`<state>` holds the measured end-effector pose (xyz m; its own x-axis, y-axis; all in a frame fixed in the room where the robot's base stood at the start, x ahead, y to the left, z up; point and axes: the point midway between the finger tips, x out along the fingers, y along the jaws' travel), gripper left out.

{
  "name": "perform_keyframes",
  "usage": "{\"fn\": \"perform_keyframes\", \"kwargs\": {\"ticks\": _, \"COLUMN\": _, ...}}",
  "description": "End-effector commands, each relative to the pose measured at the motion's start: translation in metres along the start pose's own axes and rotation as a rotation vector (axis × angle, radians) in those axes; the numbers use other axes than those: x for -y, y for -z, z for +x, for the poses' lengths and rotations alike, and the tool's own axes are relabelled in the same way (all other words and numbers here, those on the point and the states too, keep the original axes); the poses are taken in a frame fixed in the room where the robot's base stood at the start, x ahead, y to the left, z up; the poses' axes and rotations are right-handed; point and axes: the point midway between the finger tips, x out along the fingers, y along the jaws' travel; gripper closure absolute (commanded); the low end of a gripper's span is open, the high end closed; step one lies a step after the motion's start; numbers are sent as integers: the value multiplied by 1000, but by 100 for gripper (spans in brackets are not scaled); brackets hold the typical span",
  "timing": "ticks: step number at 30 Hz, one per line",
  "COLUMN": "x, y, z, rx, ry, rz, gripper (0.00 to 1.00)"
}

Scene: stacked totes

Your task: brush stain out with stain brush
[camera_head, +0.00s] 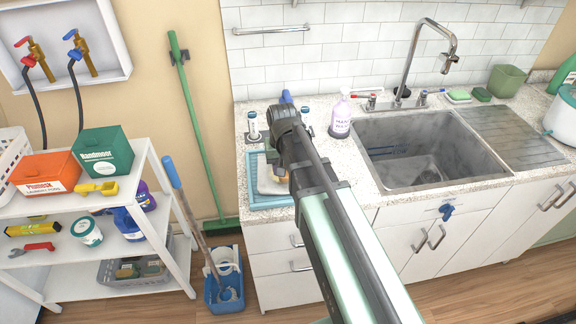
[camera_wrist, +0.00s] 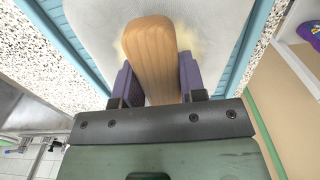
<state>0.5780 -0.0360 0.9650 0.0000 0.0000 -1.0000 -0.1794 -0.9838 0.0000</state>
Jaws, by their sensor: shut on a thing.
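My gripper (camera_wrist: 157,82) is shut on the wooden stain brush (camera_wrist: 150,45), with one purple finger on each side of it. Below the brush lies a white cloth (camera_wrist: 88,22) with a yellowish stain (camera_wrist: 197,40) showing beside the brush. The bristles are hidden, so I cannot tell whether they touch the cloth. The cloth lies in a blue tray (camera_wrist: 52,45). In the head view the tray (camera_head: 270,202) sits at the left end of the counter, and my gripper (camera_head: 283,165) is above it, mostly hidden by my arm.
The speckled counter (camera_head: 345,180) holds a soap bottle (camera_head: 340,120) behind the tray and a sink (camera_head: 425,160) to the right. A white shelf (camera_head: 95,205) with boxes and bottles stands left. A blue bucket (camera_head: 224,293) and green broom (camera_head: 190,100) stand between shelf and counter.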

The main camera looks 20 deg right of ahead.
Motion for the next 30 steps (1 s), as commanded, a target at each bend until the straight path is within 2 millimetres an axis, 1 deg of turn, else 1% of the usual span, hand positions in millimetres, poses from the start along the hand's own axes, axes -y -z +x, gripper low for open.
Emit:
{"fn": "perform_keyframes", "kwargs": {"ticks": 5, "x": 14, "y": 2, "z": -1, "rx": 0, "ry": 1, "rz": -2, "gripper": 81}}
{"fn": "perform_keyframes", "kwargs": {"ticks": 9, "x": 30, "y": 4, "z": -2, "rx": 0, "ry": 1, "rz": -2, "gripper": 81}}
{"fn": "perform_keyframes", "kwargs": {"ticks": 13, "x": 38, "y": 4, "z": -2, "rx": 0, "ry": 1, "rz": -1, "gripper": 81}}
{"fn": "perform_keyframes", "kwargs": {"ticks": 18, "x": 38, "y": 7, "z": 2, "rx": 0, "ry": 1, "rz": 0, "gripper": 81}}
{"fn": "perform_keyframes", "kwargs": {"ticks": 23, "x": 34, "y": 6, "z": 0, "rx": 0, "ry": 0, "rz": 0, "gripper": 81}}
{"fn": "perform_keyframes", "kwargs": {"ticks": 26, "x": 26, "y": 5, "z": 0, "rx": 0, "ry": 0, "rz": 2, "gripper": 81}}
{"fn": "perform_keyframes", "kwargs": {"ticks": 30, "x": 10, "y": 3, "z": -1, "rx": 0, "ry": 0, "rz": 2, "gripper": 81}}
